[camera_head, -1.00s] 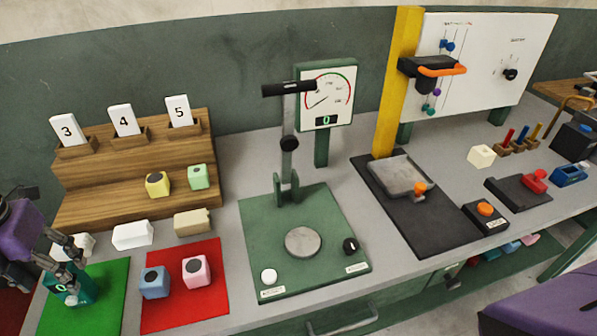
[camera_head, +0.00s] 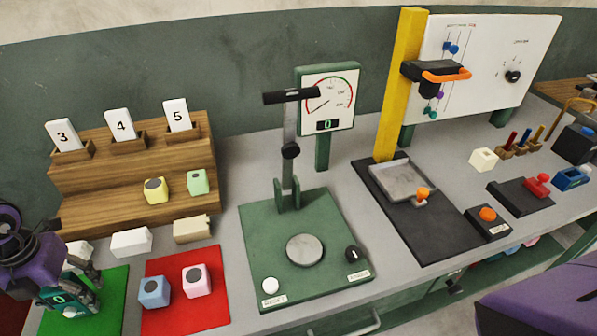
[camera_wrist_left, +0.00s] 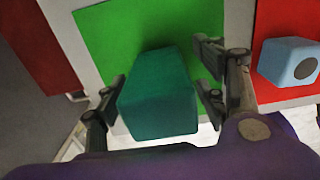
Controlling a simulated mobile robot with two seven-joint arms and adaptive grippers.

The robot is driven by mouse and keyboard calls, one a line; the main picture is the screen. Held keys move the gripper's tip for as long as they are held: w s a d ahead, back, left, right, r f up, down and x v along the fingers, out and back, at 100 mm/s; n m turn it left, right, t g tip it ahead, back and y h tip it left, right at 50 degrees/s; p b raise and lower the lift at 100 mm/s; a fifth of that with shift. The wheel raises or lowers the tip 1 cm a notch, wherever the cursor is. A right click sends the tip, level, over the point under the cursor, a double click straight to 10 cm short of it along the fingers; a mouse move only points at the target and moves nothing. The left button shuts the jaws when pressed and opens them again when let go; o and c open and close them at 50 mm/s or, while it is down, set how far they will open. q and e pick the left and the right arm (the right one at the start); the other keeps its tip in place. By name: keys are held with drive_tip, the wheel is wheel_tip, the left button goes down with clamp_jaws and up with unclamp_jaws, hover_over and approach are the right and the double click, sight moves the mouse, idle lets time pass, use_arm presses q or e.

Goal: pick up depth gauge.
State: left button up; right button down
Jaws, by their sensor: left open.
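In the left wrist view the teal gauge (camera_wrist_left: 158,95) lies between the two fingers of my left gripper (camera_wrist_left: 160,98). The gripper is open, with a finger on each side and a visible gap at the right finger. In the head view my left gripper (camera_head: 72,277) partly covers the gauge. My right gripper is not seen.
A red mat (camera_head: 190,318) beside the green one holds a blue block (camera_head: 154,292) and a pink block (camera_head: 197,280). White blocks (camera_head: 131,242) and a wooden stepped rack (camera_head: 100,190) stand behind. A green press base (camera_head: 330,275) is to the right.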

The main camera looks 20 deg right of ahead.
use_arm(q)
drive_tip(key=c, duration=1.3)
drive_tip(key=shift+c, duration=0.3)
drive_tip(key=shift+w+r, duration=0.1)
drive_tip(key=shift+r, duration=0.1)
